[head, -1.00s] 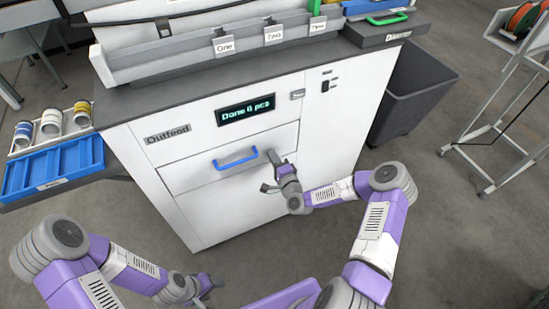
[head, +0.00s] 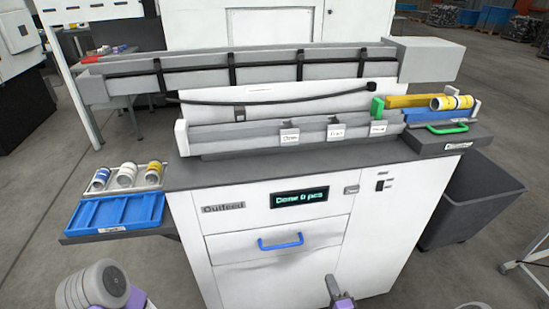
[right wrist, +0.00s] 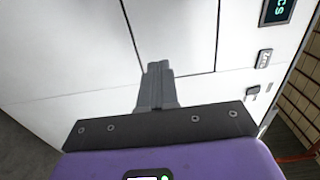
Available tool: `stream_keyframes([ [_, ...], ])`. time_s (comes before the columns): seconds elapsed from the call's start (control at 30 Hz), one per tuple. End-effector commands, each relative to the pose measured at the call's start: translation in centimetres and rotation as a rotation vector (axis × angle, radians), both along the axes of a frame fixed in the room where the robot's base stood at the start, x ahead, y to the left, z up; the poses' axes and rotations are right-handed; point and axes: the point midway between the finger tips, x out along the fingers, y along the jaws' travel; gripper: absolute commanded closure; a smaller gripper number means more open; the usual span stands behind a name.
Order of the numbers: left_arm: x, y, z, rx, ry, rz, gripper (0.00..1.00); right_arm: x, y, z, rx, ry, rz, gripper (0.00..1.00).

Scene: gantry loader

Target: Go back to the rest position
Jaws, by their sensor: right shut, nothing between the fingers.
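My right gripper (head: 338,288) shows at the bottom of the head view, in front of the white machine's lower front. In the right wrist view its fingers (right wrist: 156,83) are together with nothing between them, pointing at the white front panel (right wrist: 180,35). I cannot tell how far it is from the panel. The outfeed drawer (head: 285,248) with its blue handle (head: 281,244) looks shut, and the gripper is apart from the handle. Of my left arm only a part shows at the lower left of the head view; its gripper is out of the picture.
A blue tray (head: 75,219) and a rack with several rolls (head: 126,175) stand at the machine's left. A dark grey bin (head: 470,207) stands at its right. The display (head: 299,197) is lit. Floor is clear at far left.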

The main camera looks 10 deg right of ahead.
Motion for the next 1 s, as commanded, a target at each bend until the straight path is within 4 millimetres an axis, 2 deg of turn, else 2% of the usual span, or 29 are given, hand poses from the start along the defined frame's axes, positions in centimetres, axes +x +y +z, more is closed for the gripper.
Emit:
stream_keyframes([
  [0.07, 0.0, 0.0, 0.1, 0.0, 0.0, 0.0, 0.42, 0.0, 0.5, -0.2, -0.011, 0.017, 0.016, 1.0],
  [0.13, 0.0, 0.0, 0.3, 0.0, 0.0, 0.0, 0.42, 0.0, 1.9, -0.8, -0.045, 0.066, 0.062, 1.0],
  [0.27, 0.0, 0.0, 1.0, 0.0, 0.0, 0.0, 0.42, -1.0, 6.7, -3.4, -0.188, 0.254, 0.245, 1.0],
  [0.37, 0.0, 0.0, 1.7, 0.0, 0.0, 0.0, 0.42, -3.6, 10.6, -5.9, -0.347, 0.441, 0.442, 1.0],
  [0.4, 0.0, 0.0, 2.0, 0.0, 0.0, 0.0, 0.42, -5.1, 11.8, -6.8, -0.412, 0.514, 0.523, 1.0],
  [0.5, 0.0, 0.0, 2.6, 0.0, 0.0, 0.0, 0.42, -9.0, 13.8, -8.3, -0.561, 0.678, 0.719, 1.0],
  [0.6, 0.0, 0.0, 3.1, 0.0, 0.0, 0.0, 0.42, -12.7, 14.6, -8.9, -0.678, 0.814, 0.887, 1.0],
  [0.73, 0.0, 0.0, 3.6, 0.0, 0.0, 0.0, 0.42, -16.4, 14.7, -8.6, -0.767, 0.934, 1.042, 1.0],
  [0.83, 0.0, 0.0, 3.7, 0.0, 0.0, 0.0, 0.42, -17.9, 14.7, -8.3, -0.797, 0.985, 1.108, 1.0],
  [1.0, 0.0, 0.0, 3.8, 0.0, 0.0, 0.0, 0.42, -18.6, 14.7, -8.2, -0.807, 1.006, 1.135, 1.0],
])
